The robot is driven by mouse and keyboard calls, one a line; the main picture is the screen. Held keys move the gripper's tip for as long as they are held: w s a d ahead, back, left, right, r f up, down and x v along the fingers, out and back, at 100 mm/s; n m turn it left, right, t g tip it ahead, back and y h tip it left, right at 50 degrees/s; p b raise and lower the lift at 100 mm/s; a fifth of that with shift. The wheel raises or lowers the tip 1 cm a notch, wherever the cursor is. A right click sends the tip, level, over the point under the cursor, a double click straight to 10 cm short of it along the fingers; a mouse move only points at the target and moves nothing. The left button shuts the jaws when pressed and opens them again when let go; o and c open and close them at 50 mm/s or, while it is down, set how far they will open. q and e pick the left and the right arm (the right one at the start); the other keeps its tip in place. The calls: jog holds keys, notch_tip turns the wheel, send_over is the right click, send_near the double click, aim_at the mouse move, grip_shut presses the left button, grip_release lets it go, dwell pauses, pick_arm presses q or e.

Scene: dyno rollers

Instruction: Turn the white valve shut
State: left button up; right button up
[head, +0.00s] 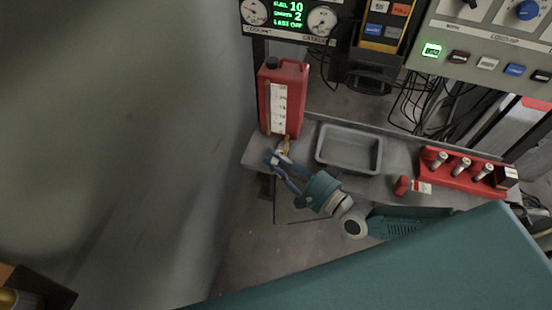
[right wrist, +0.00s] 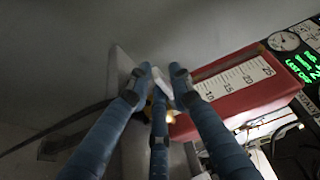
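The red canister (head: 290,95) with a white scale label stands at the left end of the grey bench and also shows in the right wrist view (right wrist: 225,95). The white valve (right wrist: 162,82) is low on its near side, between my right gripper's fingertips. In the head view the valve is small and mostly hidden by the fingers. My right gripper (head: 275,156) has blue fingers; in the right wrist view its tips (right wrist: 158,85) stand apart around the white handle. Whether they touch it I cannot tell. My left gripper is not in view.
A grey tray (head: 349,168) lies right of the canister. A red rack (head: 462,184) with several vials and a small red item (head: 402,186) stand further right. Display and button panels (head: 487,64) hang above, with loose cables below. A large grey surface (head: 110,130) fills the left.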

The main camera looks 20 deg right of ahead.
jog(key=shift+w, duration=0.1)
grip_shut()
